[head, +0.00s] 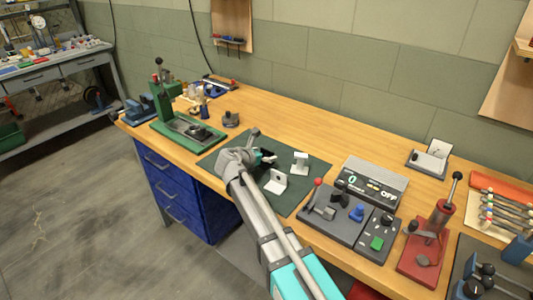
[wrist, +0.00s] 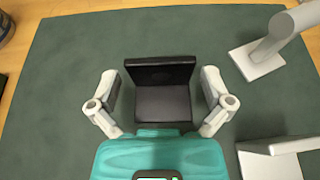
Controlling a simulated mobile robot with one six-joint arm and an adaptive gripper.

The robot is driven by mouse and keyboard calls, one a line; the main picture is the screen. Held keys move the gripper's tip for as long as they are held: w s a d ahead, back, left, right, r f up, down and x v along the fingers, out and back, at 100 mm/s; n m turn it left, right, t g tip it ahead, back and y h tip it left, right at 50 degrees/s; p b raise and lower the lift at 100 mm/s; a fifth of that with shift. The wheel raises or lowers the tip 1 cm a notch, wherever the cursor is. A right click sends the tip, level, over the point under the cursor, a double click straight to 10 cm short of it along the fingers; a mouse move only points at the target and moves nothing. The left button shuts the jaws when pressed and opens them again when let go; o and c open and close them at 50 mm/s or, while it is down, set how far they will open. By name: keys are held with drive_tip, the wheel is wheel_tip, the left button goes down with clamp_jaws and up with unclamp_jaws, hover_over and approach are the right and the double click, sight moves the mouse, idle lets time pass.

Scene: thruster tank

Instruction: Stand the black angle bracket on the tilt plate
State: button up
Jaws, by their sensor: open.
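The black angle bracket (wrist: 160,100) lies on the dark green mat in the wrist view, one flange flat and the other rising at the far side. My gripper (wrist: 160,88) is open, with one finger on each side of the bracket and a gap at both sides. In the head view my gripper (head: 265,158) is low over the mat, and the bracket is mostly hidden there. A white angled piece (head: 275,182) and a white post on a square base (head: 300,163) stand to the right. I cannot tell which one is the tilt plate.
The green mat (head: 312,188) has clear room at its far side. A grey control panel (head: 345,215) with levers and knobs is to the right. A green press (head: 165,105) stands to the left. A red lever fixture (head: 425,245) is further right.

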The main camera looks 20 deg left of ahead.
drive_tip(key=p+v, duration=0.3)
drive_tip(key=v, duration=0.6)
drive_tip(key=shift+r, duration=0.25)
drive_tip(key=shift+p+v, duration=0.4)
drive_tip(key=shift+v, duration=0.45)
drive_tip(key=shift+f, duration=0.1)
drive_tip(key=shift+s+a+r+p, duration=0.35)
drive_tip(key=shift+s+r+p, duration=0.2)
drive_tip(key=shift+r+p, duration=0.25)
drive_tip(key=shift+w+f, duration=0.1)
drive_tip(key=b, duration=0.3)
approach(266, 151)
drive_tip(key=x, duration=0.4)
drive_tip(key=shift+w, duration=0.1)
drive_tip(key=shift+w+d+f, duration=0.15)
drive_tip(key=shift+w+d, duration=0.1)
drive_tip(key=shift+w, duration=0.25)
